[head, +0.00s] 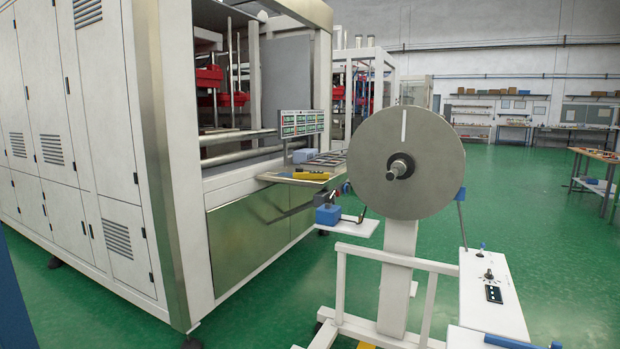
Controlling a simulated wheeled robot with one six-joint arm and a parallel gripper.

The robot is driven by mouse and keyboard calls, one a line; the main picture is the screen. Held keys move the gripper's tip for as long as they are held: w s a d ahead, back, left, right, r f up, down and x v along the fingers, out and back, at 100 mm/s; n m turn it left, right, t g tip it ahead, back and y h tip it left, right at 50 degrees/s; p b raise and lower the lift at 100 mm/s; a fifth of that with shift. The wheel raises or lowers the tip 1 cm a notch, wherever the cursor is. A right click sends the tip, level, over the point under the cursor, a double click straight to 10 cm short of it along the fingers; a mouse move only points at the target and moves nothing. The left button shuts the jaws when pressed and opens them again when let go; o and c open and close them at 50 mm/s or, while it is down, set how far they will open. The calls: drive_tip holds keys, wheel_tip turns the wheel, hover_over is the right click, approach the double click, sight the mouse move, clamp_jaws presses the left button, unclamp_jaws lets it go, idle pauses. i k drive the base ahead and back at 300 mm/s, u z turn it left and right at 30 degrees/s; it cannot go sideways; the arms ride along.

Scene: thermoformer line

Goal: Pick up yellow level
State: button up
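A small yellow object (311,176), which looks like the yellow level, lies on the pale shelf (275,177) at the front of the large white machine. It is small and far off, so its details cannot be made out. Dark flat items lie close behind it and to its right. My gripper is not in view, so its state and its distance from the yellow object cannot be seen.
A white stand with a big grey disc (405,150) rises right of the shelf. Its side plate (350,228) carries a blue block (328,215) below the shelf. The white machine (75,130) fills the left. Green floor (530,195) is open at the right.

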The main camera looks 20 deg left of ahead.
sight(298, 173)
drive_tip(key=z, duration=0.95)
drive_tip(key=k, duration=1.2)
drive_tip(key=z, duration=1)
drive_tip(key=i, duration=0.75)
drive_tip(key=u, duration=0.5)
drive_tip(key=i, duration=2.4)
drive_tip(key=u, duration=0.65)
drive_tip(key=i, duration=2.15)
drive_tip(key=u, duration=0.4)
drive_tip(key=i, duration=2.1)
drive_tip(key=u, duration=0.4)
drive_tip(key=i, duration=2.05)
drive_tip(key=u, duration=0.7)
drive_tip(key=i, duration=1.8)
drive_tip(key=u, duration=0.55)
